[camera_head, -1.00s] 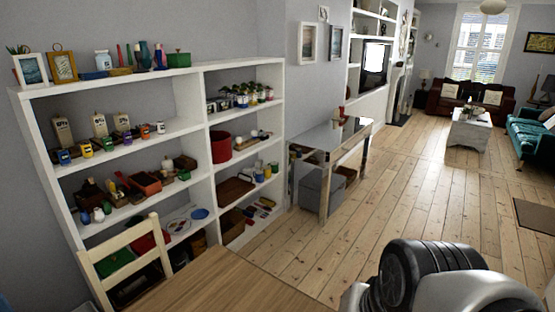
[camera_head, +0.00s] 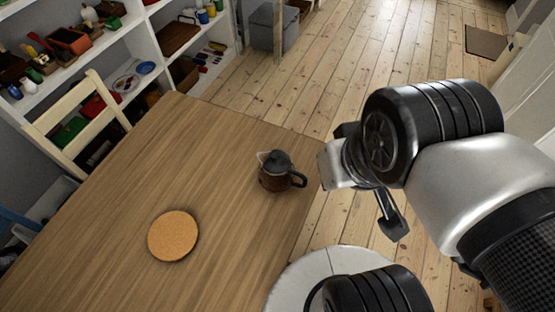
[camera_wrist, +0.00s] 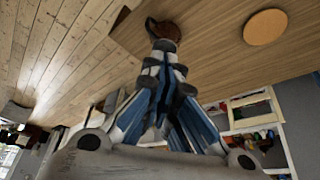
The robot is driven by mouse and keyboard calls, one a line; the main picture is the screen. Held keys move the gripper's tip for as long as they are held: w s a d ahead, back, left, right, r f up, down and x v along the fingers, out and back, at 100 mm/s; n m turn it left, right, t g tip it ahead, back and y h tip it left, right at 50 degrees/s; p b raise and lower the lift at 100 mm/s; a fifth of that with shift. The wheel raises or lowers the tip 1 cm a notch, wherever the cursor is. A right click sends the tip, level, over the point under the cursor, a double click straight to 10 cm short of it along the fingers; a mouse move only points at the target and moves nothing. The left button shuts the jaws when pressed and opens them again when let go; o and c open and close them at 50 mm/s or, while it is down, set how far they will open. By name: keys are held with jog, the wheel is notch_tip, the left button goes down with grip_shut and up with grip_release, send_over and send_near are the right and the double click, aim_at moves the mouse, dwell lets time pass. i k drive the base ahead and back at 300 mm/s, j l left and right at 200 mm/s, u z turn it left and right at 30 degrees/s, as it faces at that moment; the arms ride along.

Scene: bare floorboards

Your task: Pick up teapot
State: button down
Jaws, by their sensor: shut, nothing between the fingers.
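A small teapot (camera_head: 275,172) with a dark lid, a reddish-brown body and a black handle stands upright on the wooden table near its right edge. Its spout points up and left in the head view, and its handle is on the right. In the wrist view the teapot (camera_wrist: 163,30) shows just beyond the fingertips, partly hidden by them. My gripper (camera_wrist: 165,50) is shut and empty, apart from the teapot as far as I can tell. In the head view my arm is right of the teapot, and the fingers are mostly hidden there.
A round cork mat (camera_head: 173,236) lies on the table (camera_head: 110,215), left of and nearer than the teapot; it also shows in the wrist view (camera_wrist: 265,27). A cream chair (camera_head: 75,125) stands at the table's far left side, before white shelves (camera_head: 150,50). The remaining tabletop is clear.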

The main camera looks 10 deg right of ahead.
aim_at(272, 183)
jog(key=i+l, duration=0.2)
jog(key=i+l+u, duration=0.1)
jog(key=l+u, duration=0.25)
jog(key=i+l+u, duration=0.1)
jog(key=l+u, duration=0.55)
jog(key=j+u, duration=0.1)
jog(key=u, duration=1.15)
jog(key=i+l, duration=0.05)
